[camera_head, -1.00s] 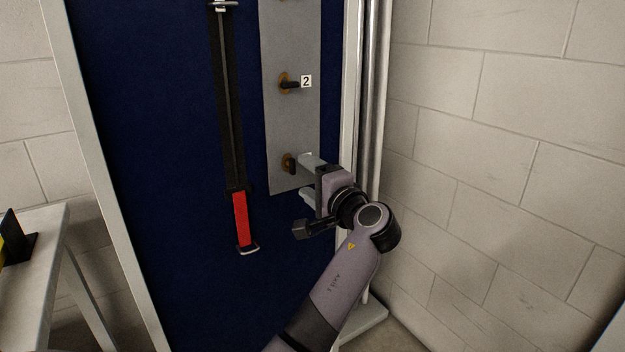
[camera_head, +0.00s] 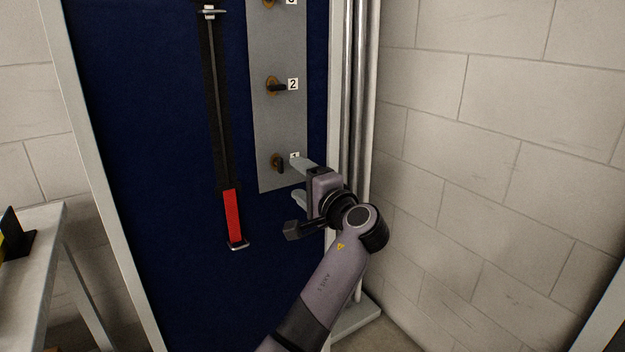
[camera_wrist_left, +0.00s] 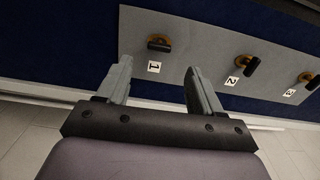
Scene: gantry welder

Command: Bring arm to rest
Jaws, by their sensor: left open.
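My left gripper (camera_head: 297,180) is in front of the lower right part of a blue panel (camera_head: 150,180). Its two fingers are apart with nothing between them, also in the left wrist view (camera_wrist_left: 158,85). A grey plate (camera_head: 265,130) on the panel carries knobs. In the wrist view, knob 1 (camera_wrist_left: 158,44) lies beyond the fingers. My right gripper is not in view.
A black strap with a red end (camera_head: 232,217) hangs left of the plate. Metal posts (camera_head: 365,100) and a block wall (camera_head: 500,150) stand close on the right. A grey table (camera_head: 35,250) is at the far left.

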